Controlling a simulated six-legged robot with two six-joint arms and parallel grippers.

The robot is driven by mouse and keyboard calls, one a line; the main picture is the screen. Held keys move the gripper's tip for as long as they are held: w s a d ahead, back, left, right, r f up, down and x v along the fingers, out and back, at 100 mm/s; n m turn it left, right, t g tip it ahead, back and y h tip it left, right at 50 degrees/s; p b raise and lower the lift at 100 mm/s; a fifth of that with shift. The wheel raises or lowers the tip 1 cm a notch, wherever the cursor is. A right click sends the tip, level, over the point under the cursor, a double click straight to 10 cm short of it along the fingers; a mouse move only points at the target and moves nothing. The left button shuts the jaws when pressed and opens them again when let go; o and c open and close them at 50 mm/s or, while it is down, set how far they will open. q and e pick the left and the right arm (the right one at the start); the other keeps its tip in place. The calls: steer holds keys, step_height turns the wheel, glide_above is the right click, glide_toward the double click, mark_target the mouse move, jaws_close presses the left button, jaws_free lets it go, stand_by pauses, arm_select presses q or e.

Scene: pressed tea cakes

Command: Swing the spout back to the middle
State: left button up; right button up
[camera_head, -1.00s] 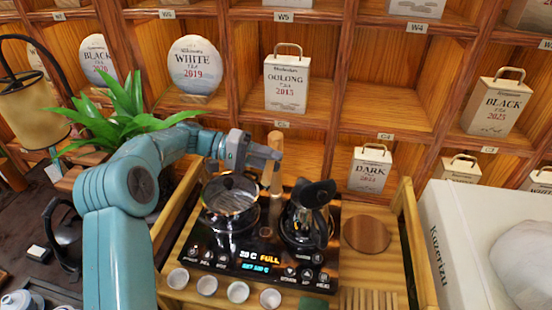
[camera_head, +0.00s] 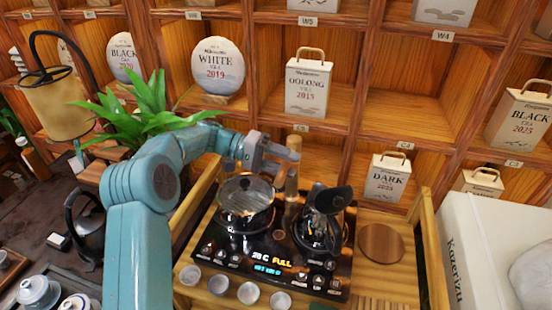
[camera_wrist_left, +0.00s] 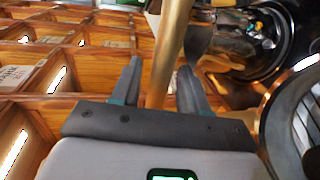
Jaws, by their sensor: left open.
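The spout is an upright gold-brown pipe (camera_head: 291,186) behind and between the two vessels on the black tea stove (camera_head: 262,268). My left gripper (camera_head: 284,156) comes in from the left at its upper part and partly covers it. In the left wrist view the gold pipe (camera_wrist_left: 171,50) runs between the two spread fingers of the left gripper (camera_wrist_left: 158,84). The fingers stand on either side of it, open; whether either touches it cannot be told. The pipe's outlet end is not clear in either view. My right gripper is not in view.
A lidded glass pot (camera_head: 246,203) stands left on the stove and a dark kettle (camera_head: 318,228) right. Several small white cups (camera_head: 219,285) line the front. A wooden shelf with tea cakes and boxes rises behind. A plant (camera_head: 140,118) stands left, a white box (camera_head: 500,255) right.

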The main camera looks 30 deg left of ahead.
arm_select(q)
steer(key=p+v, duration=0.5)
steer(key=v, duration=1.1)
steer(key=shift+p, duration=0.3)
steer(key=shift+f, duration=0.1)
steer(key=shift+s, duration=0.15)
